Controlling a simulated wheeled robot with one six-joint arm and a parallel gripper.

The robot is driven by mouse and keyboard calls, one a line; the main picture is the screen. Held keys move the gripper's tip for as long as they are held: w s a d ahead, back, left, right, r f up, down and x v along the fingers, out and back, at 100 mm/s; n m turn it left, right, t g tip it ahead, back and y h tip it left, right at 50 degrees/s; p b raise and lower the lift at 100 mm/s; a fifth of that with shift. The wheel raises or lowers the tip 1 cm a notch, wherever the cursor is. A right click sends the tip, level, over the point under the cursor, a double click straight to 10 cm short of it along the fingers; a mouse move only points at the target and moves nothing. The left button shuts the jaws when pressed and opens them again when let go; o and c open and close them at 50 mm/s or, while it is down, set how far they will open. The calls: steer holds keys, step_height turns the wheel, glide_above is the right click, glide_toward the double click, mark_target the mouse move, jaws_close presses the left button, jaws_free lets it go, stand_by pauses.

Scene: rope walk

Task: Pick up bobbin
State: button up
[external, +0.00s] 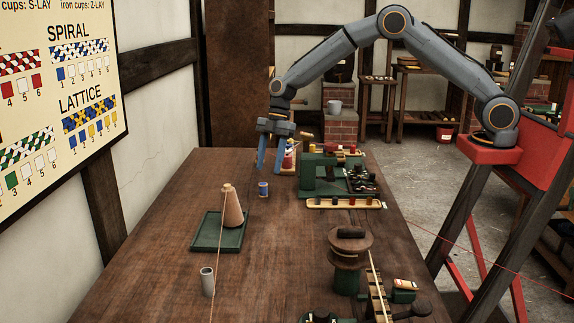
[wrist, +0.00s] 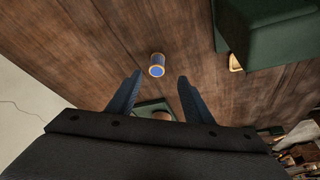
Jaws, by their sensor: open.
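The bobbin (external: 263,189) is small, with blue winding and pale wooden ends. It stands upright on the brown table, apart from other things.
A green block-shaped machine (external: 320,174) stands to the right of the bobbin. A cone (external: 233,208) sits on a green tray (external: 203,240) nearer the camera. A grey cup (external: 207,282) stands at front left. A wooden rack (external: 345,204) holds several spools. Table around the bobbin is clear.

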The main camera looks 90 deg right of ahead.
mark_target(263, 184)
steer(key=shift+w+p+x, duration=0.2)
steer(key=shift+p+x, duration=0.65)
steer(key=shift+x, duration=1.15)
steer(key=shift+w+p+x, duration=0.25)
steer(key=shift+p+x, duration=0.6)
steer(key=shift+x, duration=1.1)
steer(key=shift+r, duration=0.1)
steer(key=c, duration=1.1)
steer(key=shift+r, duration=0.15)
